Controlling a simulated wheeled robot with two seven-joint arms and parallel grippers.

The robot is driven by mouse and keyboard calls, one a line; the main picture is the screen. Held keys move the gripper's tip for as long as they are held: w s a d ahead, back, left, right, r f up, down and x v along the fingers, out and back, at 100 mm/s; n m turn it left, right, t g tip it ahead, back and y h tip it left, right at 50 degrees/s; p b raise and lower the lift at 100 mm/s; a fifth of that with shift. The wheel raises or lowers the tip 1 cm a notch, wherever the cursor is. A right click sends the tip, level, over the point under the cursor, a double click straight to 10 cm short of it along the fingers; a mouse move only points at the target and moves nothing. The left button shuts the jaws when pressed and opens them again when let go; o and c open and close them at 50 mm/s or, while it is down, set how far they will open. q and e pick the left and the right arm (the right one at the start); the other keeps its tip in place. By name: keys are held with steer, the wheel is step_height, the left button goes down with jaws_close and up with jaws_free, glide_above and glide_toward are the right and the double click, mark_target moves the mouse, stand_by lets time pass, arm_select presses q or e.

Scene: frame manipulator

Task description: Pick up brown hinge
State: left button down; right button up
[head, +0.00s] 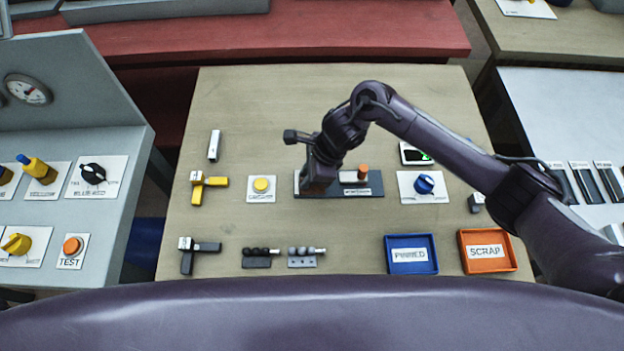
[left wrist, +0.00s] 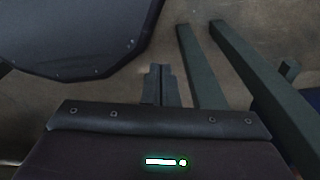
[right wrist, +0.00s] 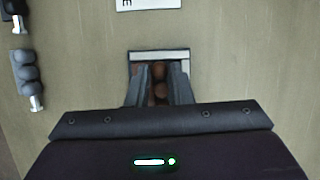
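The brown hinge (right wrist: 158,88) shows in the right wrist view as rounded brown knuckles between the fingers of my right gripper (right wrist: 158,70). In the head view my right gripper (head: 315,180) is lowered over the left part of a dark fixture (head: 350,192) and mostly hides the hinge there. The fingers stand apart on both sides of the hinge; I see no clear grip on it. My left gripper (left wrist: 161,72) shows in the left wrist view with its fingers together and empty, away from the table objects.
An orange peg (head: 363,171) and a white-topped block stand at the fixture's right. A yellow button (head: 261,185) is to the left, a blue knob (head: 424,184) to the right. Blue (head: 411,268) and orange (head: 487,266) trays and two knuckled hinge pieces (head: 302,251) lie in front.

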arm_select(q)
steer(key=shift+s, duration=0.55)
arm_select(e)
jaws_close()
arm_select(q)
steer(key=shift+f, duration=0.1)
arm_select(e)
steer(key=shift+r, duration=0.15)
